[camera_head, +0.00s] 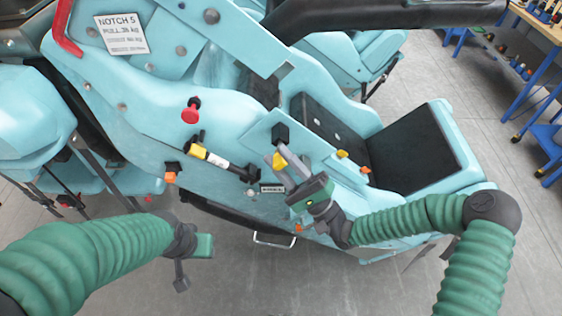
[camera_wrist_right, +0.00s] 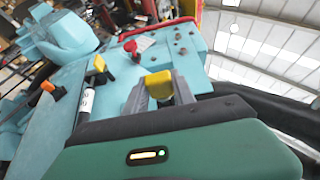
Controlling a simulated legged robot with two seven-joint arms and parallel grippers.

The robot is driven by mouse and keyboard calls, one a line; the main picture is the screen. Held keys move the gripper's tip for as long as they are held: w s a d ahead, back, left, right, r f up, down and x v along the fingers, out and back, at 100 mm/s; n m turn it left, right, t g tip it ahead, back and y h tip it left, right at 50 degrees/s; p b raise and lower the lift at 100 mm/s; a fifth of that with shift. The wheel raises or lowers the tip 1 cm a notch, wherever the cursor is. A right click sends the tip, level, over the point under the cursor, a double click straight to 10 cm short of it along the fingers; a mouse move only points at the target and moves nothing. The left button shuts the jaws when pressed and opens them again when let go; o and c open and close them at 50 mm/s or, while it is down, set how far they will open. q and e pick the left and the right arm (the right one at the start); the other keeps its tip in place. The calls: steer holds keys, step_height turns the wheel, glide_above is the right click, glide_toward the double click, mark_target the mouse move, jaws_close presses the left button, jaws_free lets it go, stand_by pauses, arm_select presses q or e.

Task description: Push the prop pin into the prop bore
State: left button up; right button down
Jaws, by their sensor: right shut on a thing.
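My right gripper (camera_head: 283,162) is shut on a yellow piece (camera_head: 279,159), apparently the prop pin, close to the side of the pale blue coaster car. In the right wrist view the yellow piece (camera_wrist_right: 158,85) sits between the two grey fingers; its lower end is hidden. A black and yellow rod with a white label (camera_head: 210,157) lies along the car's side, left of the gripper; it also shows in the wrist view (camera_wrist_right: 87,101). I cannot make out the prop bore for certain. My left gripper (camera_head: 190,262) hangs low at the left, apart from the car; its jaw opening is unclear.
The pale blue car (camera_head: 140,120) fills the middle, with a red knob (camera_head: 191,110), an orange knob (camera_head: 170,177) and a notch sign (camera_head: 121,33). A black-padded seat (camera_head: 408,150) is at right. A blue-legged workbench (camera_head: 535,80) stands far right. Grey floor is clear in front.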

steer(key=shift+w, duration=0.8)
steer(key=c, duration=1)
jaws_free()
steer(key=shift+o, duration=0.2)
steer(key=b+v, duration=0.5)
steer(key=v, duration=1.2)
steer(key=shift+b, duration=0.3)
